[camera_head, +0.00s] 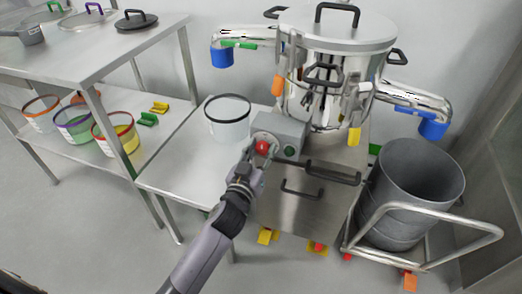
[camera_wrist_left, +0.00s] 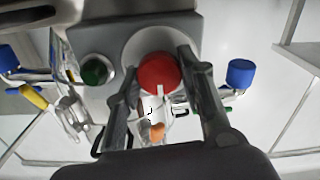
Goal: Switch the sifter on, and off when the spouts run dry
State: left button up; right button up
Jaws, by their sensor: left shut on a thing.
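The steel sifter (camera_head: 338,85) stands at the back with a round lid and black handles. Its grey control box (camera_head: 282,130) carries a red knob (camera_head: 262,147) and a green button (camera_head: 290,151). My left gripper (camera_head: 261,158) is shut on the red knob; in the left wrist view its fingers lie on either side of the knob (camera_wrist_left: 159,72), with the green button (camera_wrist_left: 97,69) to the left. The left spout (camera_head: 245,33) and right spout (camera_head: 412,97) end in blue pieces (camera_head: 222,57) (camera_head: 433,128). No flow is visible at either. My right gripper is not in view.
A white bucket (camera_head: 228,128) stands on the low table left of the control box. A grey drum (camera_head: 400,215) sits in a railed trolley (camera_head: 440,212) at the right. A steel rack (camera_head: 95,60) with colour-rimmed tubs is at the left. Open floor lies in front.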

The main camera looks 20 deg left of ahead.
pick_arm(q)
jog(key=c, duration=0.3)
